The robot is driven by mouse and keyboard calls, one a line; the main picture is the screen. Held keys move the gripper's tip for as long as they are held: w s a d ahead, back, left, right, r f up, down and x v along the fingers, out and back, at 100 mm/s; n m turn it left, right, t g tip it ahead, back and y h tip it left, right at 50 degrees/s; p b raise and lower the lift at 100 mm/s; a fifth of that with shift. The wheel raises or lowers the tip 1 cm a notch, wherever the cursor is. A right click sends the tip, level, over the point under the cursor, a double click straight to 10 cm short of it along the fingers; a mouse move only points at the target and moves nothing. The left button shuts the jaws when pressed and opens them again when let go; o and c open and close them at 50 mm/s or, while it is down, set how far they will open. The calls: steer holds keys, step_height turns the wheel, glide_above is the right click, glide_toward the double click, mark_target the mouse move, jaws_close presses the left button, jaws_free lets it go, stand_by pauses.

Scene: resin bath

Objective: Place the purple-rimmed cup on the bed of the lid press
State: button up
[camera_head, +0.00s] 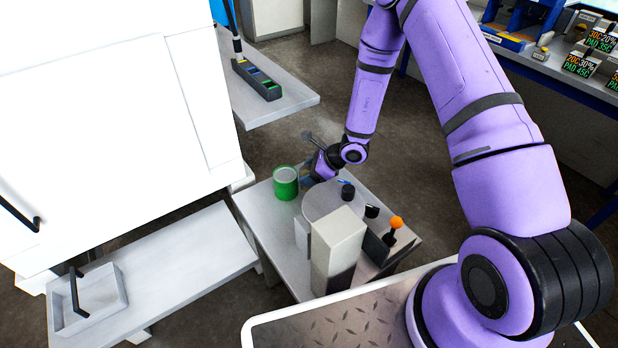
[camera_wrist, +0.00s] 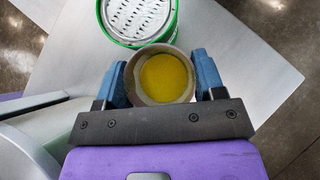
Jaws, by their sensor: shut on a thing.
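My gripper (camera_wrist: 163,85) is shut on a round cup (camera_wrist: 132,85) in the wrist view, with one blue finger on each side. The cup's rim looks greyish-mauve, and yellow stuff shows inside it. In the head view my gripper (camera_head: 318,167) is at the far side of a small grey table, and the cup is hard to make out there. A device with a pale upright block (camera_head: 337,240), a round grey plate (camera_head: 325,203) and an orange-knobbed lever (camera_head: 396,223) stands on that table, nearer than my gripper. It may be the lid press; its bed is not clearly seen.
A green can (camera_head: 285,185) stands on the table left of my gripper; its perforated top (camera_wrist: 140,15) shows just beyond the cup. A low white bench (camera_head: 170,262) with a tray (camera_head: 112,292) is at left. Some bare tabletop (camera_wrist: 235,60) lies right of the cup.

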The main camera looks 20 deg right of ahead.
steer(key=shift+f, duration=1.1)
steer(key=o, duration=1)
steer(key=shift+f, duration=0.1)
